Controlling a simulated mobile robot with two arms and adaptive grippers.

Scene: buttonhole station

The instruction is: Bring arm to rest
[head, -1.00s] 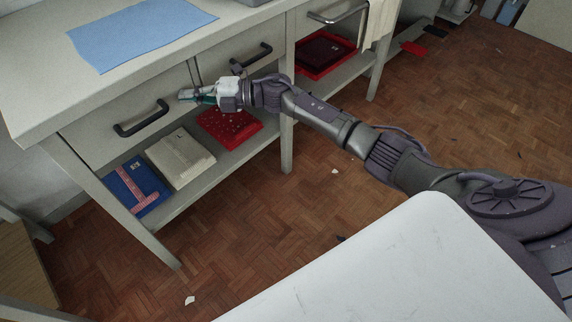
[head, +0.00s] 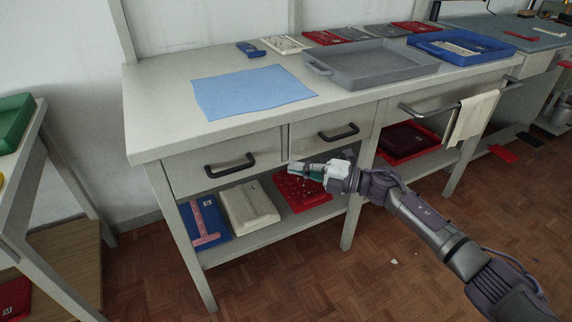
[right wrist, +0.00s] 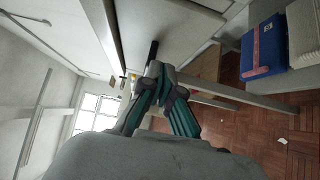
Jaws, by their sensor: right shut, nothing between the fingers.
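My right arm (head: 425,222) reaches in from the lower right in the head view. Its right gripper (head: 296,169) is shut and empty, just in front of the drawer fronts, near the right drawer handle (head: 338,133). The shut teal-and-grey fingers also show in the right wrist view (right wrist: 158,72), with a dark handle just beyond their tips. My left gripper is in neither view.
The bench (head: 150,145) has a left drawer handle (head: 230,163), a blue sheet (head: 250,90) and a grey tray (head: 372,80) on top. Its lower shelf holds a blue case (head: 190,222), a beige box (head: 248,205) and a red box (head: 290,198). A towel (head: 474,115) hangs at right.

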